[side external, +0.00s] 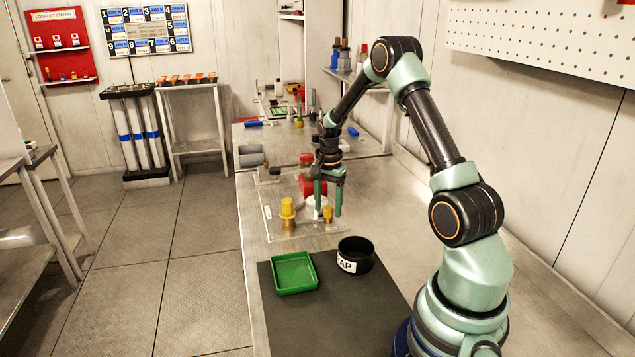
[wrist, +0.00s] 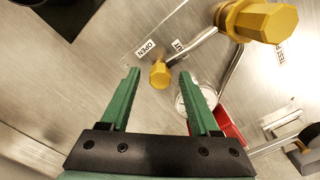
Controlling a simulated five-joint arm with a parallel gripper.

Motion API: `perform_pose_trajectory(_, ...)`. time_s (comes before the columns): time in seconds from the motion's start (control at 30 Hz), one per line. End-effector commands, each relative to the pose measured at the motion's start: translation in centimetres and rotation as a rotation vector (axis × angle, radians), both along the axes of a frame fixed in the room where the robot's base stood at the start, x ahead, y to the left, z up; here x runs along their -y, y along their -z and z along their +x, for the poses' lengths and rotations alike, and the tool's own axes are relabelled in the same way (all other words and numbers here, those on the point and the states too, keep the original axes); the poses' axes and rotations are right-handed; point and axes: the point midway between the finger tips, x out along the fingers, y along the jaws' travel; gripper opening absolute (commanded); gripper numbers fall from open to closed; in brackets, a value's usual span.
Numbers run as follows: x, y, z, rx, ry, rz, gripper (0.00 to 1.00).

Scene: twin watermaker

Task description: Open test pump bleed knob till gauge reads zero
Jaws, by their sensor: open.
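A small yellow knob (wrist: 160,73) sits between and just beyond my fingertips in the wrist view, with an "OPEN" label (wrist: 146,49) and a second, partly readable label beside it. In the side view the small knob (side external: 328,214) stands by my fingers. My gripper (wrist: 157,75) is open and empty, and points down over the pump plate in the side view (side external: 328,209). A round white part (wrist: 190,98), perhaps the gauge, is partly behind the right finger; no reading shows. A red body (wrist: 230,127) lies beyond that finger.
A larger yellow hex knob (wrist: 265,20) stands close to the small one, also in the side view (side external: 287,208). A green tray (side external: 294,273) and a black labelled cup (side external: 355,254) rest on the dark mat (side external: 330,310). Metal pipes (wrist: 230,75) run nearby.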

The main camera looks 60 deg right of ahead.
Motion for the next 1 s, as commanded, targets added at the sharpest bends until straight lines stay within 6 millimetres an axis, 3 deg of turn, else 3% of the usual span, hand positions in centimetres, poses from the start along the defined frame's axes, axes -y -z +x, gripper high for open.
perform_pose_trajectory(0.3,0.00,0.33,0.01,0.000,0.000,0.000,0.62)
perform_pose_trajectory(0.33,0.00,0.32,0.01,0.000,0.000,0.000,0.59)
perform_pose_trajectory(0.4,0.00,0.32,0.01,0.000,0.000,0.000,0.32)
perform_pose_trajectory(0.5,0.00,0.31,0.00,0.000,0.000,0.000,0.00)
perform_pose_trajectory(1.0,0.01,0.26,0.00,0.000,-0.106,0.000,0.00)
